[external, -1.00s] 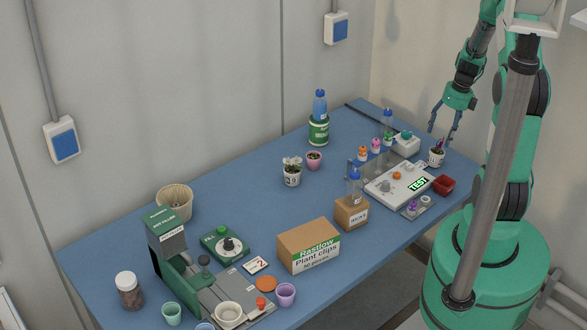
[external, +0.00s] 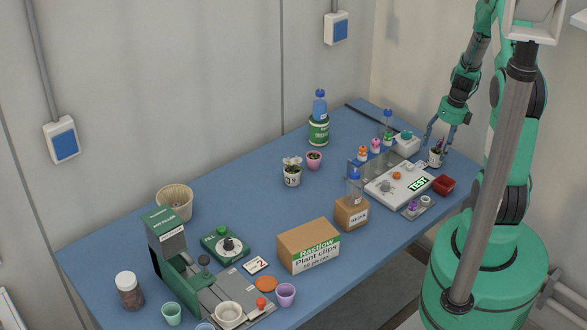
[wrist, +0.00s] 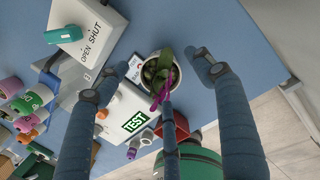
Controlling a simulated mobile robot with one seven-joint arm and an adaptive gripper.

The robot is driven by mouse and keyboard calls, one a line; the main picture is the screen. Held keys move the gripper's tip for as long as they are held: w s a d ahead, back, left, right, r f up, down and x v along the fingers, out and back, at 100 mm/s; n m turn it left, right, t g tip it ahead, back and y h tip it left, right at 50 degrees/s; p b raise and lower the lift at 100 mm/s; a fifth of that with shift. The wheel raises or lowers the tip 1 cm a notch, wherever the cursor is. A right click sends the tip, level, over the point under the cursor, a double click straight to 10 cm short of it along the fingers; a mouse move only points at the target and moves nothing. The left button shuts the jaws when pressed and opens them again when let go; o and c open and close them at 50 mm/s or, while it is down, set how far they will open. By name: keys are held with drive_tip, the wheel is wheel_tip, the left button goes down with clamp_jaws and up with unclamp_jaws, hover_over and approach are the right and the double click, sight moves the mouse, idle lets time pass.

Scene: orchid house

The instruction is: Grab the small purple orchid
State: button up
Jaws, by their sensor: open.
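The small purple orchid (external: 438,152) stands upright in a white pot near the right end of the blue table. In the wrist view the orchid (wrist: 159,80) shows from above, with green leaves and a purple bloom in a pale round pot. My gripper (external: 440,138) is open and points down over the plant, its fingers spread. In the wrist view one finger is left of the pot, one is right, and one is in front, over the bloom's lower end. Whether any finger touches the plant cannot be told.
A white device with a TEST label (external: 400,183) stands left of the pot, close to my left finger in the wrist view. A white OPEN/SHUT box (wrist: 90,32) lies near it. A red container (external: 443,185) is in front. The table edge (wrist: 270,50) is close on the right.

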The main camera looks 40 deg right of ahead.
sight(437, 154)
drive_tip(key=shift+w+a+f+b, duration=0.1)
drive_tip(key=shift+f+b, duration=0.15)
drive_tip(key=shift+f, duration=0.65)
drive_tip(key=shift+w+a+f+b, duration=0.1)
drive_tip(key=shift+f+b, duration=0.1)
drive_tip(key=shift+f, duration=0.7)
drive_tip(key=c, duration=1.4)
